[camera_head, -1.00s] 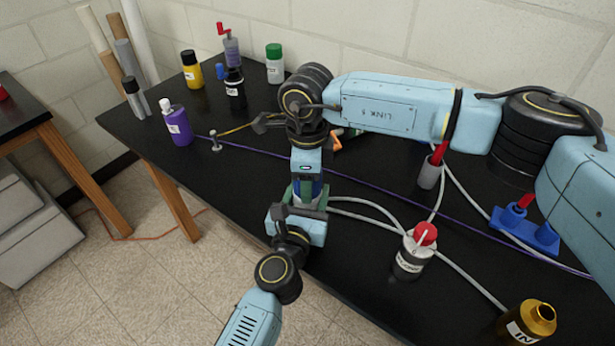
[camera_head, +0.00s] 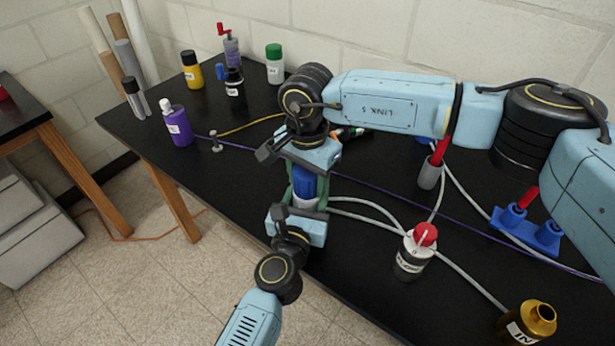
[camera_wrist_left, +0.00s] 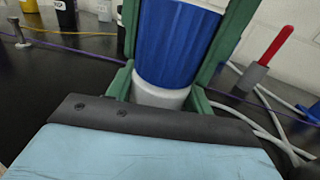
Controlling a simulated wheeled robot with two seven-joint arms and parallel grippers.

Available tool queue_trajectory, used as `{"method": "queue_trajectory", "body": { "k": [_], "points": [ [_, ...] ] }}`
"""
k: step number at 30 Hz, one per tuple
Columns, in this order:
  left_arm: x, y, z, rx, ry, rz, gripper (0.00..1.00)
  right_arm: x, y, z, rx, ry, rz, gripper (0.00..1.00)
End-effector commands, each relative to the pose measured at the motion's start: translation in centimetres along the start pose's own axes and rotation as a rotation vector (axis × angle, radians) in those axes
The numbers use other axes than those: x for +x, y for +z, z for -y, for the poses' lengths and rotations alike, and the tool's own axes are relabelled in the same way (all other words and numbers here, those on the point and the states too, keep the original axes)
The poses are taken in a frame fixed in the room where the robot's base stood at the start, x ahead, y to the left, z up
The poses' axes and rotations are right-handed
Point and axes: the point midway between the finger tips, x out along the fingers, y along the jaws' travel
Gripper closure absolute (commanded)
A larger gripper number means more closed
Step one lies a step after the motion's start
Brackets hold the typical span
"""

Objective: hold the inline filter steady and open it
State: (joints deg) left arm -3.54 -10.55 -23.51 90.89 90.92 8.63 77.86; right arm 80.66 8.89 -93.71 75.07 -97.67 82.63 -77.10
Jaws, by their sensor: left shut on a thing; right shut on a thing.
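The inline filter, with a blue part (camera_head: 306,183) and a white end (camera_head: 303,203), stands at the bench's front edge between my two grippers. In the left wrist view its blue part (camera_wrist_left: 175,45) is above and its white end (camera_wrist_left: 160,96) below, with green fingers on both sides. My left gripper (camera_head: 299,206) comes from below and is shut on the white end. My right gripper (camera_head: 308,176) comes from above and is shut on the blue part. The fingers hide the filter's sides, and the right palm hides its top.
A white bottle with a red top (camera_head: 412,254), a gold container (camera_head: 530,322) and a blue holder (camera_head: 525,232) stand to the right. Pale tubes and a purple cord cross the black bench. A purple bottle (camera_head: 179,127) stands left.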

Motion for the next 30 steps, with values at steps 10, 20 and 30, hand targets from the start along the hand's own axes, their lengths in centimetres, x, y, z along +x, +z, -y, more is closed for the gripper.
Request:
{"method": "queue_trajectory", "body": {
  "k": [10,20,30],
  "points": [
    [0.0,0.0,0.0,0.000,0.000,0.000,1.00,-0.2,0.0,0.0,0.001,0.000,0.000,0.76],
    [0.0,0.0,0.0,0.000,0.000,0.000,1.00,-1.3,0.0,0.0,0.002,0.000,0.000,0.76],
    [0.0,0.0,0.0,0.000,0.000,0.000,1.00,-2.2,0.0,0.0,0.001,0.000,0.000,0.76]
  ]
}}
